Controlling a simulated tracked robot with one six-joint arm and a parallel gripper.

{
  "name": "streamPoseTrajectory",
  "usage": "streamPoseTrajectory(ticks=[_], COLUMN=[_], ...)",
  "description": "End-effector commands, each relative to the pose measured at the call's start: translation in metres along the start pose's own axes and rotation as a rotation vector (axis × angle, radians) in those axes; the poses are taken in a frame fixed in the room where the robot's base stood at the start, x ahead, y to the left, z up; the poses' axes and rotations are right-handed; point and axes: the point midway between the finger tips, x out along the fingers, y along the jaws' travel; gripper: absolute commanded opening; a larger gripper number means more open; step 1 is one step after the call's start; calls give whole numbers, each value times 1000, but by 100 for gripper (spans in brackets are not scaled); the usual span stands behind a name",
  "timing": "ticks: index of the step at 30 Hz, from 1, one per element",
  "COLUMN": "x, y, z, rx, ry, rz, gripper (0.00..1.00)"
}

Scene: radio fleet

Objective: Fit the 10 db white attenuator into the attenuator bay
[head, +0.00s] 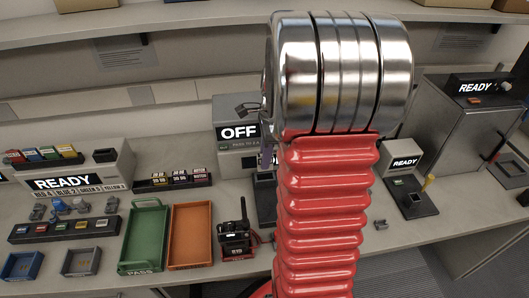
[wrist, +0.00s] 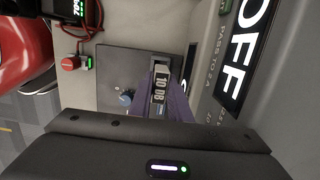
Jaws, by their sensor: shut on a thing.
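The 10 dB attenuator (wrist: 159,86) shows its "10 DB" label on a pale band between the purple fingers of my gripper (wrist: 160,98) in the wrist view. My gripper is shut on it, over a dark plate (wrist: 112,66) in front of the box with the "OFF" display (wrist: 243,62). I cannot tell whether the attenuator touches the plate or a slot, and no bay is clearly marked. In the head view my red arm hides most of the gripper and attenuator; the "OFF" box (head: 228,112) shows at its left.
A blue knob (wrist: 127,97) sits on the plate close to the fingers. A red button (wrist: 69,63) and a cable lie beside the plate. In the head view a black radio (head: 235,236), an orange tray (head: 190,234) and a green tray (head: 146,236) stand left of my arm.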

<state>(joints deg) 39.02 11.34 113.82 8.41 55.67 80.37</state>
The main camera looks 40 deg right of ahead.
Motion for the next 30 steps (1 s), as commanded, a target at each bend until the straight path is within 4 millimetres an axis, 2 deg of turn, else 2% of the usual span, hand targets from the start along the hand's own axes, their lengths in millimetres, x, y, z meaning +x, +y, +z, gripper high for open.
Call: streamPoseTrajectory(ticks=[6, 12, 30], x=[16, 24, 25], y=[0, 0, 0], z=[-2, -2, -1], rx=[0, -1, -4], ry=[0, 0, 0], rz=[2, 1, 1], gripper=[0, 0, 0])
